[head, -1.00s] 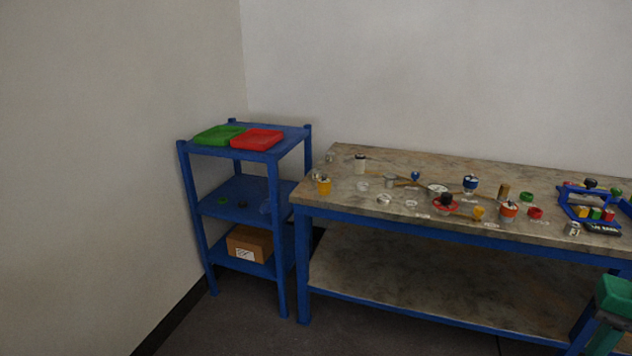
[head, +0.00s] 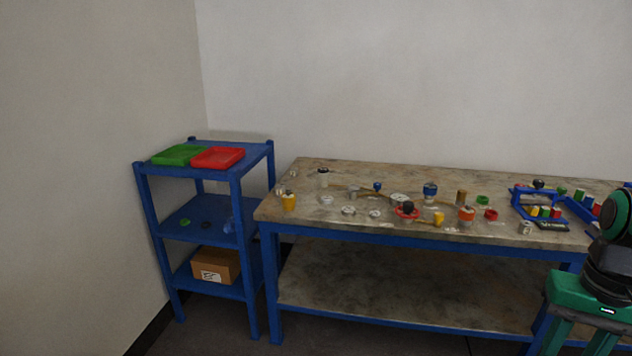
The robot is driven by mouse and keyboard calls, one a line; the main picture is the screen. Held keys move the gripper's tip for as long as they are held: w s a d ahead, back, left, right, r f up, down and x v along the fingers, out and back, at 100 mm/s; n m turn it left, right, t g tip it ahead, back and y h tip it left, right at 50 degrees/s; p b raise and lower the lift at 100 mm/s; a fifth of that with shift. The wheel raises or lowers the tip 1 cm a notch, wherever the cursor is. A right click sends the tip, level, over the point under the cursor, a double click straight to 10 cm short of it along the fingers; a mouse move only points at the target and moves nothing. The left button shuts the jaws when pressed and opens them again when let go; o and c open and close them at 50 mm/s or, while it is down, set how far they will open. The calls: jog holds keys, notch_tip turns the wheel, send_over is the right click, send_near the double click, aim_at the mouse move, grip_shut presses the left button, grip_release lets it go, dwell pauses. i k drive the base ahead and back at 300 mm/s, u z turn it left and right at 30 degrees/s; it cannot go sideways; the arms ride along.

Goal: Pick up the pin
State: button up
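Many small parts stand on the workbench (head: 300,210), and I cannot tell for sure which one is the pin. My green and black gripper (head: 580,338) hangs at the bottom right, in front of the bench and well away from these parts. Its two fingers are spread with a gap between them and nothing seen in it. The fingertips are cut off by the frame.
A blue shelf unit (head: 203,255) stands left of the bench, with a green tray (head: 179,155) and a red tray (head: 218,157) on top and a cardboard box (head: 215,265) low down. A blue rack (head: 528,207) stands at the bench's right. The floor before the shelf looks clear.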

aim_at(578, 196)
jog(key=z, duration=1.35)
jog(key=k, duration=1.2)
jog(key=z, duration=0.3)
jog(key=i, duration=0.6)
jog(key=z, duration=0.65)
jog(key=i, duration=1.4)
jog(key=z, duration=0.15)
